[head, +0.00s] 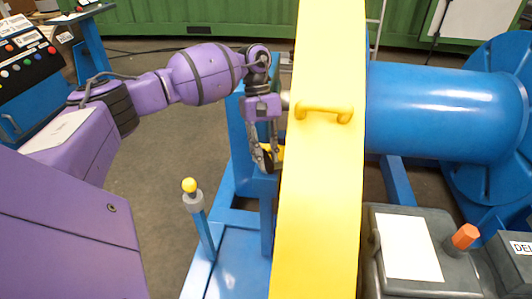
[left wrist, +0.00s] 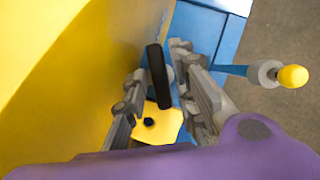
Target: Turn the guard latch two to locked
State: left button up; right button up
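The tall yellow guard (head: 322,190) has a looped handle on its face. A black latch bar (left wrist: 157,75) stands by the guard's side, near a yellow plate (left wrist: 160,126) with a dark round hole. I cannot read which latch this is or its lock state. My left gripper (head: 265,158) points down at the guard's left side. In the left wrist view its fingers (left wrist: 158,72) are spread on both sides of the bar, with small gaps showing. In the head view the bar is mostly hidden by the fingers. My right gripper is not in view.
A yellow-knobbed post (head: 190,187) stands left of the guard on the blue frame (head: 232,268). A blue drum (head: 445,108) and a grey box (head: 380,225) with an orange knob (head: 464,237) are on the right. A control panel (head: 25,60) is at the far left.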

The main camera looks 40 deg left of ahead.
pick_arm(q)
grip_shut()
